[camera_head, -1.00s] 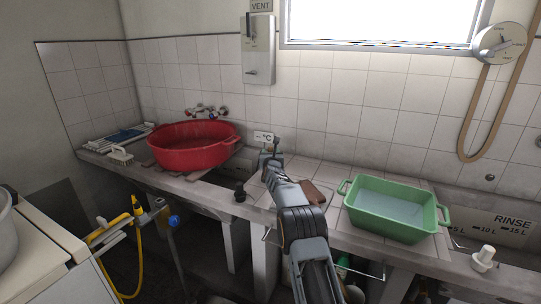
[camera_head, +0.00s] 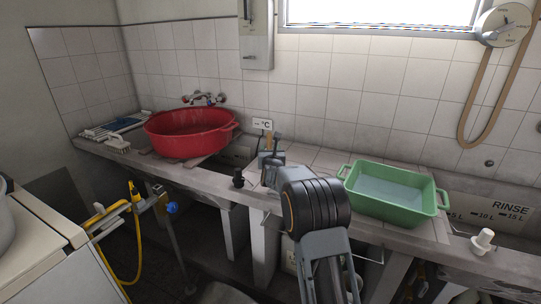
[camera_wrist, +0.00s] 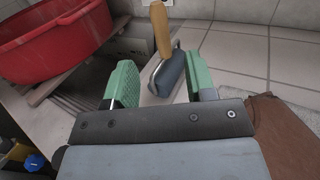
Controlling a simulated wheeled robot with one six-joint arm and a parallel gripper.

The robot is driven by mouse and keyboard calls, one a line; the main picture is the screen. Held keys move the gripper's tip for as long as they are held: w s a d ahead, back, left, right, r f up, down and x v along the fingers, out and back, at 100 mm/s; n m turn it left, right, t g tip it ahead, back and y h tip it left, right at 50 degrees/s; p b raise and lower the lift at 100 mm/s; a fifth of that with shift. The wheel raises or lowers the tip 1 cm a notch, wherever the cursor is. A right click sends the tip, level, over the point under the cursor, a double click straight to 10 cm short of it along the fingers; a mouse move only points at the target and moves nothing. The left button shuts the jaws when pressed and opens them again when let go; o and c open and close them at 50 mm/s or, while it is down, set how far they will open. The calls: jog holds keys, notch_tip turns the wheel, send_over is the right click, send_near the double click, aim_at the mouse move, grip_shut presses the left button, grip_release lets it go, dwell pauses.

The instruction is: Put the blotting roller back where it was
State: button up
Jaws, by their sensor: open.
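The blotting roller (camera_wrist: 168,76) has a blue-grey cylinder, a metal frame and a pale wooden handle. In the wrist view it stands on the tiled ledge with its handle pointing up. In the head view only its handle (camera_head: 268,142) shows clearly, just beyond my gripper (camera_head: 270,163). My gripper (camera_wrist: 160,87) is open, with a green finger pad on either side. The roller's cylinder shows between and just beyond the pads, with gaps on both sides. My gripper's body hides the ledge below.
A red basin (camera_head: 190,138) stands on slats at left, and a green basin of water (camera_head: 390,207) stands at right. A dark stopper-like piece (camera_head: 238,179) is on the ledge's front edge. A brown item (camera_wrist: 280,130) lies close right of my gripper. The tiled wall is behind.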

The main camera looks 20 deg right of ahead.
jog(key=s+a+f+n+g+y, duration=0.1)
jog(key=s+a+n+g+y, duration=0.3)
jog(key=s+n, duration=0.65)
jog(key=s+a+f+n+g+y, duration=0.1)
jog(key=s+a+n+g, duration=0.2)
jog(key=s+a+n, duration=0.5)
jog(key=s+f+n+g, duration=0.3)
jog(key=s+n, duration=0.7)
jog(key=s, duration=0.2)
jog(key=s+a+f+n+g, duration=0.1)
jog(key=s+f+n+g, duration=0.2)
jog(key=s+n, duration=0.8)
jog(key=shift+s+a+g+y, duration=0.2)
jog(key=shift+s+g+y, duration=0.1)
jog(key=shift+s+g, duration=0.45)
